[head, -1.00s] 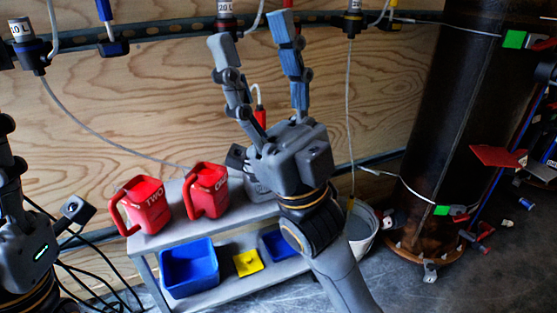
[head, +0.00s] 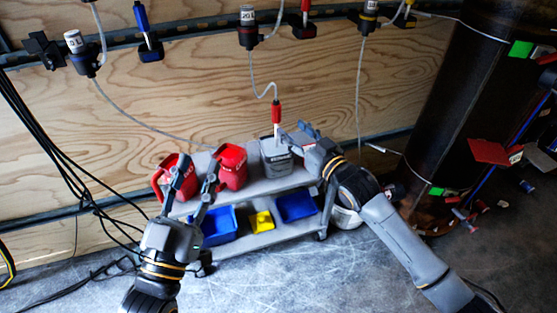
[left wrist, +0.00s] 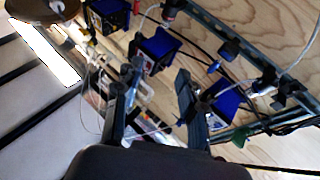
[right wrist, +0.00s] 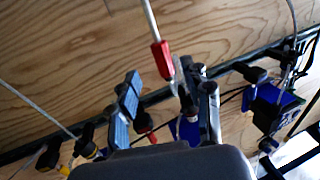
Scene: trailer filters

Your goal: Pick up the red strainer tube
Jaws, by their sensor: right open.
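The red strainer tube (head: 277,112) has a red grip with a pale hose at its top, and its pale lower end goes into the grey container (head: 276,157). In the right wrist view the red tube (right wrist: 161,60) shows ahead of the fingertips, roughly in line with the gap between them. My right gripper (head: 296,137) is open, just right of the tube at the container's top; I see no contact. My left gripper (head: 194,176) is open and empty in front of the red jugs.
Two red jugs (head: 232,168) stand on the cart (head: 262,187) left of the grey container. Blue bins (head: 297,206) and a yellow tray (head: 261,222) are on its lower shelf. A dark column (head: 455,100) stands right. Hoses hang from the wall rail.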

